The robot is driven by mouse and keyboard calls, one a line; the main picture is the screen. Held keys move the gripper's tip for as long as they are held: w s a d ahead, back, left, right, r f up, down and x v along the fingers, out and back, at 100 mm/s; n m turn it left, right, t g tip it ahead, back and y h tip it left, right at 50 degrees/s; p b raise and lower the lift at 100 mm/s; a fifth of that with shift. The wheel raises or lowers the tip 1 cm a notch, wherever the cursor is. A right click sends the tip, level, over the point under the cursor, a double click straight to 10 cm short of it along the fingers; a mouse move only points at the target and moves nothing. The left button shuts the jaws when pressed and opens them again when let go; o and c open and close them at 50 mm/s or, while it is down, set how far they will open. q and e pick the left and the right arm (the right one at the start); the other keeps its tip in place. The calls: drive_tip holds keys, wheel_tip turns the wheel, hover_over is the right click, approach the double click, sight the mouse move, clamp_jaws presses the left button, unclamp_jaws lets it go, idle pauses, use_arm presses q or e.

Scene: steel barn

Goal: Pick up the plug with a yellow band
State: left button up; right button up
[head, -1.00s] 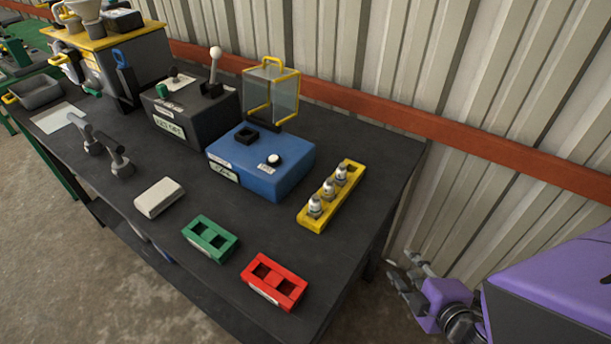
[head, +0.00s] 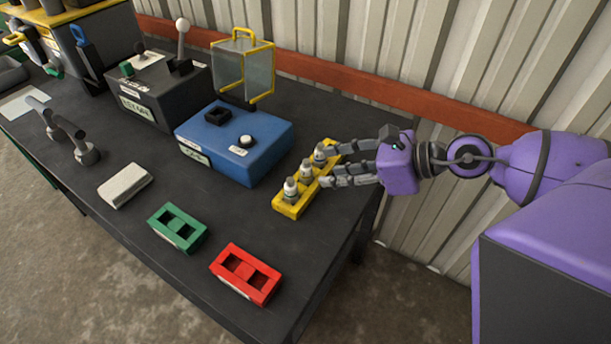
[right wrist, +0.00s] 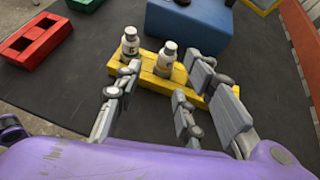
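A yellow rack (head: 290,205) on the dark table holds a row of upright, white-topped plugs with grey bodies. The near plug (head: 291,188), middle plug (head: 306,170) and far plug (head: 320,153) show in the head view. I cannot make out a yellow band on any of them. My right gripper (head: 331,167) is open, with its fingers reaching over the rack's far half from the right. In the right wrist view two plugs (right wrist: 130,42) (right wrist: 166,60) stand beyond the spread fingers; the third is mostly hidden by them. My left gripper is out of view.
A blue box (head: 235,150) with a button stands left of the rack. A red two-hole block (head: 246,274), a green two-hole block (head: 178,228) and a pale block (head: 125,186) lie nearer the front edge. A corrugated wall (head: 400,60) closes off the back.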

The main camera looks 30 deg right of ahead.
sight(311, 168)
drive_tip(key=w+a, duration=0.1)
drive_tip(key=w+a+f, duration=0.1)
drive_tip(key=w, duration=0.1)
drive_tip(key=shift+w+a, duration=0.1)
drive_tip(key=shift+w, duration=0.1)
drive_tip(key=shift+w+a+f, duration=0.35)
drive_tip(key=shift+w, duration=0.05)
clamp_jaws()
